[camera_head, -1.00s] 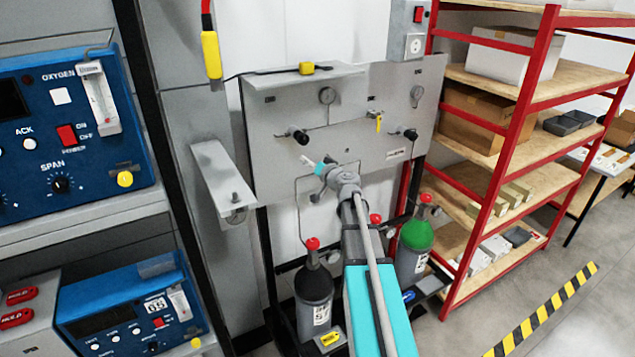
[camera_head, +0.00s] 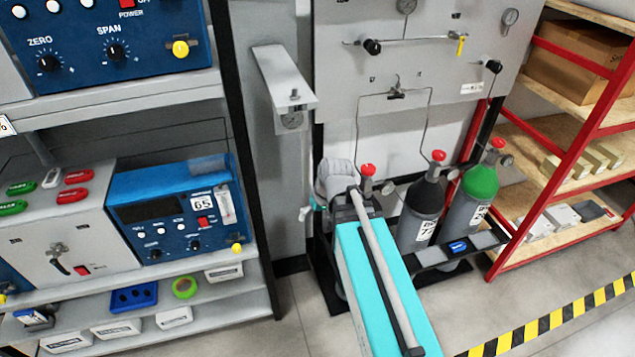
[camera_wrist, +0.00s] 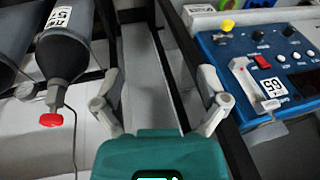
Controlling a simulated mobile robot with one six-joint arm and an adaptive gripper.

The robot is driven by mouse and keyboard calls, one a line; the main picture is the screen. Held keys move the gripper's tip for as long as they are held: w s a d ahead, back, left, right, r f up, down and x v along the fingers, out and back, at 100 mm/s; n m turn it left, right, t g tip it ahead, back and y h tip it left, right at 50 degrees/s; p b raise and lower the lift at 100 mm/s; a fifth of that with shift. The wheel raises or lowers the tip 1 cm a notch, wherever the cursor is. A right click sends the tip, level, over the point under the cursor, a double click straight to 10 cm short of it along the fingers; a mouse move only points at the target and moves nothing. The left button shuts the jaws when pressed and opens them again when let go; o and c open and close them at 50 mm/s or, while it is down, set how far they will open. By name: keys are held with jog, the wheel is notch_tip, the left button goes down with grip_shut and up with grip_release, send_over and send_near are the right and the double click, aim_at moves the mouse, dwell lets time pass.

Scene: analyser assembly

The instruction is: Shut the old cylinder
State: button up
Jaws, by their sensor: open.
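Three gas cylinders stand in the rack below the panel. The left cylinder's red valve knob (camera_head: 368,170) shows above my arm, which hides its body. The middle cylinder (camera_head: 424,203) has a dark shoulder and a red knob. The right cylinder (camera_head: 480,185) has a green shoulder and a red knob. I cannot tell which is the old one. In the wrist view, a grey cylinder (camera_wrist: 68,55) with a red knob (camera_wrist: 52,119) appears inverted at left. My gripper (camera_wrist: 160,105) is open and empty, beside that knob and apart from it. In the head view it is mostly hidden behind my wrist.
A grey panel (camera_head: 400,70) with gauges, valves and thin pipes stands above the cylinders. A bracket shelf (camera_head: 283,75) juts out left of it. Shelves with a blue analyser (camera_head: 175,205) are at left, a red rack (camera_head: 570,130) at right. Floor in front is clear.

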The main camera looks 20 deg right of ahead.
jog(key=s+f+g+h+b, duration=0.1)
jog(key=s+f+g+h, duration=0.1)
jog(key=s, duration=0.4)
jog(key=shift+d+f+m+h+b, duration=0.3)
jog(key=shift+d+f+m, duration=0.1)
jog(key=shift+f, duration=0.25)
jog(key=shift+w, duration=0.1)
jog(key=c, duration=0.5)
